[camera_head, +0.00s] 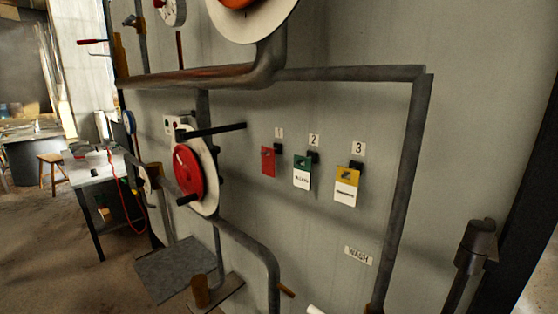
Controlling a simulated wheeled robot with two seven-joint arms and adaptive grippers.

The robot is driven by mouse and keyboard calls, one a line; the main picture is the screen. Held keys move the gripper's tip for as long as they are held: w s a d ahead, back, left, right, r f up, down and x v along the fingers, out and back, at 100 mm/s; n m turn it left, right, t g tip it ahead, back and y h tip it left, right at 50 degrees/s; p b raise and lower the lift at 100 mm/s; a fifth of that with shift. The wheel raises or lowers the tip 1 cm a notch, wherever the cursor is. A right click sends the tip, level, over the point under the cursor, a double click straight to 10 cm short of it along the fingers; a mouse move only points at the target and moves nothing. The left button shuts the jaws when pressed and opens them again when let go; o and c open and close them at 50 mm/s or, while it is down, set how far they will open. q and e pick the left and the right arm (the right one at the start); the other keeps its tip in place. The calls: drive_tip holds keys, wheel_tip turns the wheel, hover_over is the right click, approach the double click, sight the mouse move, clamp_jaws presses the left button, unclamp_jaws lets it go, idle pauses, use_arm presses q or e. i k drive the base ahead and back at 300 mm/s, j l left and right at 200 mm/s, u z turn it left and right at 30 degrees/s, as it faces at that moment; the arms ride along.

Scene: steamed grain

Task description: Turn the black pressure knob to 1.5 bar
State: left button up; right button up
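No knob that I can clearly pick out as the black pressure knob shows. A red round handwheel (187,172) sits on a white disc (208,168) on the grey wall, left of the middle. A short black grip (186,200) sticks out from its lower part, and a black bar (215,130) juts out above it. A second large white disc (262,24) with a red-orange centre is cut off by the top edge. A small white dial (172,12) is at the top left. No 1.5 bar mark is legible. Neither of my grippers is in view.
Grey pipes (402,190) run along the wall. Red, green and yellow tags (268,162) hang under labels 1, 2 and 3. A WASH label (358,255) is lower. A dark cylinder on a post (476,246) stands right. A table (95,170) and open floor lie left.

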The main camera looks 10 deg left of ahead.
sight(138, 183)
drive_tip(key=u, duration=1.4)
drive_tip(key=i+j+z, duration=0.2)
drive_tip(key=j, duration=0.15)
drive_tip(key=i+j+z, duration=0.15)
drive_tip(key=j, duration=0.25)
drive_tip(key=i+j+z, duration=0.2)
drive_tip(key=j, duration=0.2)
drive_tip(key=j+z, duration=0.15)
drive_tip(key=j, duration=0.2)
drive_tip(key=i+j+z, duration=0.15)
drive_tip(key=j, duration=0.15)
drive_tip(key=i+j+z, duration=0.15)
drive_tip(key=j, duration=0.2)
drive_tip(key=i+j+z, duration=0.15)
drive_tip(key=j, duration=0.15)
drive_tip(key=k, duration=0.05)
